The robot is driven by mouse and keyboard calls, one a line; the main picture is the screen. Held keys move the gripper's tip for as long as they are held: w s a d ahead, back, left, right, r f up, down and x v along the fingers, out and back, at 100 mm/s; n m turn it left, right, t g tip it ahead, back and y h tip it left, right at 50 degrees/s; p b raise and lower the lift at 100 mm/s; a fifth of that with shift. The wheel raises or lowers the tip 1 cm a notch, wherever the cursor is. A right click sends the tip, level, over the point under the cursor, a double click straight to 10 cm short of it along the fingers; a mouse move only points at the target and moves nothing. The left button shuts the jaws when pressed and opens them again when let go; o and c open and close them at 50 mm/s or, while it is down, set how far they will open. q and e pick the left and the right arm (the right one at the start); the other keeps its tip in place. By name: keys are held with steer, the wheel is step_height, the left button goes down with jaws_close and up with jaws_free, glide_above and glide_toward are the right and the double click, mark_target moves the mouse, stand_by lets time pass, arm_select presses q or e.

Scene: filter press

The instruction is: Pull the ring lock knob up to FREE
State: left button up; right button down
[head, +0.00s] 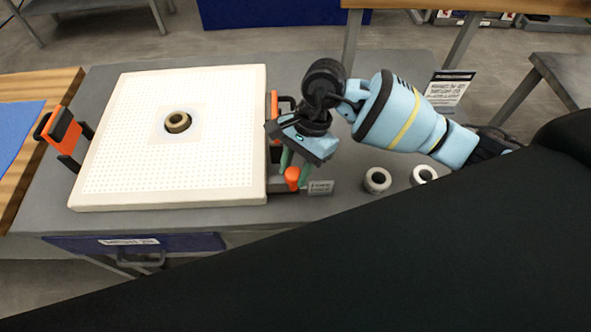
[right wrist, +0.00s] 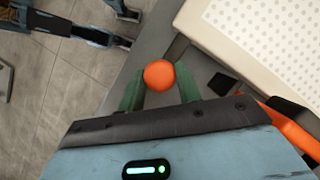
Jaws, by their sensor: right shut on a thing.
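The orange ring lock knob (head: 292,174) sits beside the right side of the white perforated plate (head: 222,130), near its front corner. In the right wrist view the round orange knob (right wrist: 159,74) lies between the two green fingers. My right gripper (head: 289,168) comes down from above, shut on the knob. It also shows in the right wrist view (right wrist: 160,88). The knob's stem and base are hidden by the fingers. A small label (head: 320,187) stands just right of the knob; its text is too small to read. My left gripper is not in view.
Orange-and-black clamps stand at the plate's left (head: 64,135) and right (head: 275,104) sides. A brown-and-black ring (head: 177,122) sits in the plate's centre. A sign (head: 448,88) stands behind my right arm.

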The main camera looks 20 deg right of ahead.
steer(key=shift+r, duration=0.65)
steer(key=shift+w, duration=0.1)
steer(key=c, duration=1.3)
jaws_free()
steer(key=shift+c, duration=0.2)
steer(key=o, duration=0.3)
steer(key=shift+f, duration=0.1)
steer(key=shift+o, duration=0.2)
steer(key=v, duration=0.8)
steer(key=shift+b, duration=0.3)
steer(key=shift+f, duration=0.15)
